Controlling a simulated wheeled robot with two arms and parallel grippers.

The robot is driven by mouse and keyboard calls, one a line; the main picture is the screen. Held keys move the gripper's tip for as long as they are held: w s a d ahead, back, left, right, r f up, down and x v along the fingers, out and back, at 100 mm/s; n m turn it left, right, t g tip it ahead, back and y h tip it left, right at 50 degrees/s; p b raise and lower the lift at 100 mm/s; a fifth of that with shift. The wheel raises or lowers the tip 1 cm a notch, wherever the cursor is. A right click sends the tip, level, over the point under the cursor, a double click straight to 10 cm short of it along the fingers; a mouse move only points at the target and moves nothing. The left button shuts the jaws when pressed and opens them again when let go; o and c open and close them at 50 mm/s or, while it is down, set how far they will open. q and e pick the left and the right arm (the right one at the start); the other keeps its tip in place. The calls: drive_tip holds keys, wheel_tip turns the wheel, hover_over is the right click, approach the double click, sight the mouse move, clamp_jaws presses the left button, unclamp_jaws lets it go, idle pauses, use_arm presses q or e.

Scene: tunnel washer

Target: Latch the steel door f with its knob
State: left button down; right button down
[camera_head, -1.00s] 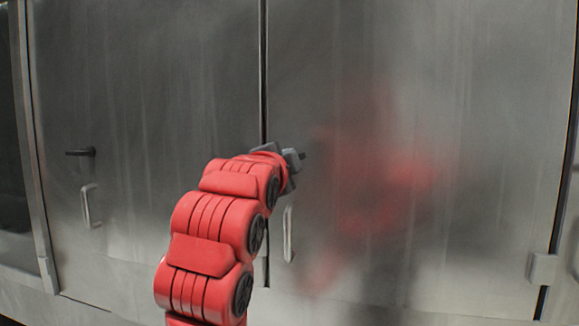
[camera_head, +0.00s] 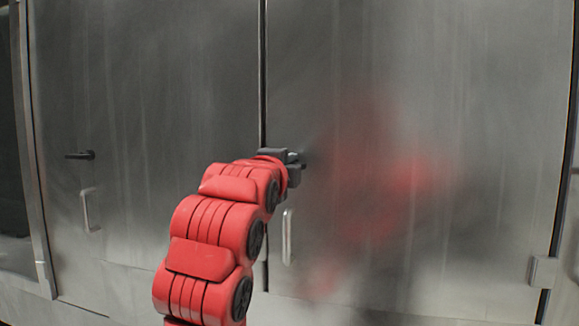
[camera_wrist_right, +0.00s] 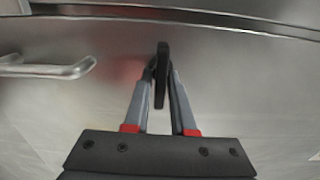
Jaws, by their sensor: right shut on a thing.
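The steel door (camera_head: 450,120) at my right gripper is the right-hand brushed panel, and it looks flush with the left panel along a dark seam. My right gripper (camera_head: 295,162) is at this door, just right of the seam. In the right wrist view, its grey fingers (camera_wrist_right: 161,78) are shut on a narrow black knob (camera_wrist_right: 161,58), with one finger on each side. In the head view the knob is almost wholly hidden by the gripper. My left gripper is not in view.
A pale bar handle (camera_head: 287,237) is below the gripper on the same door; it also shows in the right wrist view (camera_wrist_right: 45,68). The left steel panel (camera_head: 160,90) has a black lever (camera_head: 80,155) and its own bar handle (camera_head: 90,210). A hinge block (camera_head: 543,271) is at the lower right.

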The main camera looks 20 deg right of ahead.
drive_tip(key=c, duration=0.9)
unclamp_jaws()
drive_tip(key=b+v, duration=0.2)
drive_tip(key=v, duration=1.5)
drive_tip(key=shift+s+a, duration=0.15)
